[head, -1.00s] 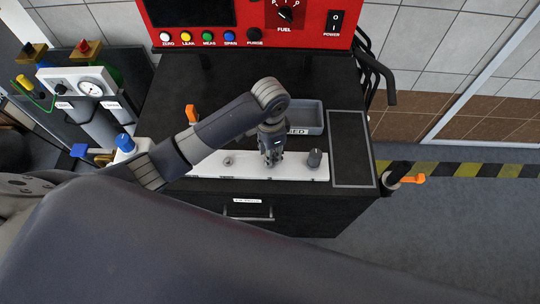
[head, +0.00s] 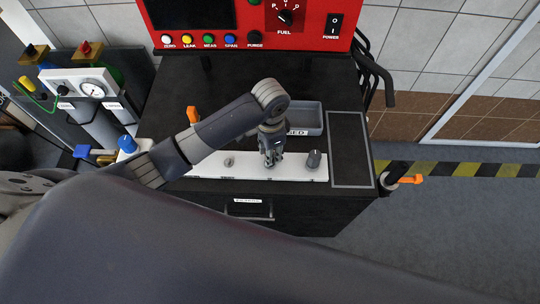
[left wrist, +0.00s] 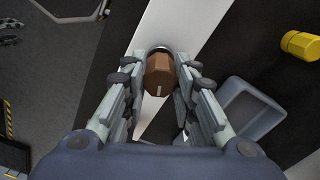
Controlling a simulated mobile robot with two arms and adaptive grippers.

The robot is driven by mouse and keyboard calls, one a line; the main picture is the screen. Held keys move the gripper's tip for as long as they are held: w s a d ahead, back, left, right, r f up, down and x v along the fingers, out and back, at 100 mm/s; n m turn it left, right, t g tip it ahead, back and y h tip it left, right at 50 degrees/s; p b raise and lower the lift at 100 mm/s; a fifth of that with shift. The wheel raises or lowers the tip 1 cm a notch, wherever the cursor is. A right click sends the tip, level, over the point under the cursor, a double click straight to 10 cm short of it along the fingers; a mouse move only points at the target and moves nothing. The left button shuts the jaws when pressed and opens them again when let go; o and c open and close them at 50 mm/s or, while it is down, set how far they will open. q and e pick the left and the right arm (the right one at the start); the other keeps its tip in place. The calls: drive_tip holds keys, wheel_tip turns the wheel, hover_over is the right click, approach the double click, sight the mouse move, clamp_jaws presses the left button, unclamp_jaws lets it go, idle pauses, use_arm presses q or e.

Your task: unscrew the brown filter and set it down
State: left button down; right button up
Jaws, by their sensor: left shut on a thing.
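The brown filter (left wrist: 159,76) sits between the fingers of my left gripper (left wrist: 158,85) in the left wrist view, with a metal ring showing just behind it. My left gripper is shut on it. In the head view my left gripper (head: 271,160) points down over the middle of the white strip (head: 205,165), and the filter is hidden by the fingers. I cannot tell whether the filter is still seated. My right gripper is not in view.
A dark grey cylinder (head: 314,159) stands on the strip to the right, and a small metal fitting (head: 229,161) to the left. A grey bin (head: 308,116) is behind. A framed dark area (head: 349,150) on the cart's right is bare. A red panel (head: 255,20) stands at the back.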

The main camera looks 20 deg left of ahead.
use_arm(q)
drive_tip(key=shift+r+p, duration=0.75)
drive_tip(key=shift+p, duration=0.45)
idle(1.1)
drive_tip(key=shift+r+p, duration=0.5)
drive_tip(key=shift+p, duration=0.4)
drive_tip(key=shift+w+f, duration=0.1)
